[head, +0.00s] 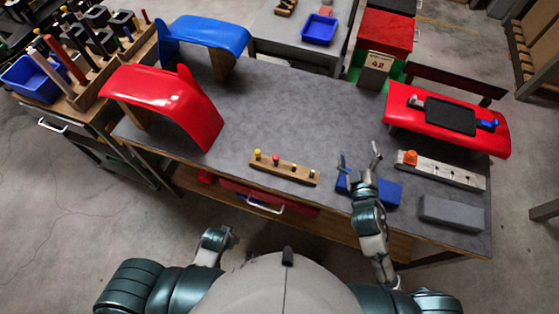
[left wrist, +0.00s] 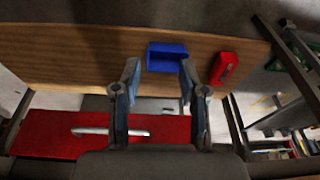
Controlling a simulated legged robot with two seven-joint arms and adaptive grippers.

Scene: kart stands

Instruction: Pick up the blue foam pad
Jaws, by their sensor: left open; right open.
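The blue foam pad (head: 391,192) lies flat on the grey workbench top (head: 300,120) near its front edge. My right gripper (head: 360,160) is open and empty, over the pad; its wrist and fingers hide the pad's middle. I cannot tell whether the fingers touch it. My left gripper (head: 213,241) is low in front of the bench, apart from the pad. In the left wrist view the left gripper (left wrist: 158,75) shows open and empty, facing the wooden shelf (left wrist: 80,55) below the bench top.
A wooden peg strip (head: 285,168) lies left of the pad. A grey block (head: 451,212) and a metal strip with an orange knob (head: 440,170) lie right. Red (head: 170,95) and blue (head: 205,33) curved panels stand at the back left. A red drawer (left wrist: 60,132) is under the bench.

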